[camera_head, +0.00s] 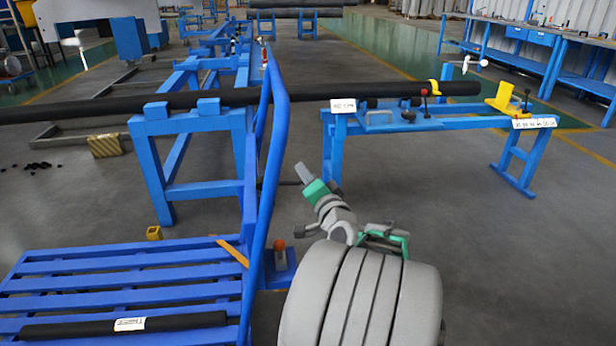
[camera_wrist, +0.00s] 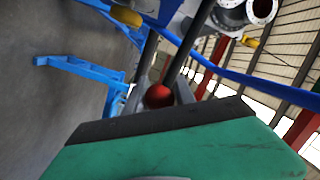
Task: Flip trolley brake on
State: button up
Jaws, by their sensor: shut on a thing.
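The trolley is a blue slatted platform (camera_head: 120,285) with a tall blue handle frame (camera_head: 272,150), at lower left in the head view. My gripper (camera_head: 304,174) reaches up and left beside the handle frame, its green body behind the pale fingertips. In the wrist view my gripper (camera_wrist: 158,94) is shut on a red ball knob (camera_wrist: 159,96) held between its grey fingers. I take this as the brake lever's knob. The head view does not clearly show the held knob. The lever's full shape is partly hidden by the gripper.
A long black pipe (camera_head: 230,98) lies across blue stands, behind the gripper. A blue bench (camera_head: 440,122) with yellow clamps stands at right. A short black tube (camera_head: 75,328) lies on the platform. An orange knob (camera_head: 279,244) sits low beside the handle.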

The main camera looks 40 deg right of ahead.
grip_shut()
jog(key=shift+f, duration=0.1)
dwell(0.8)
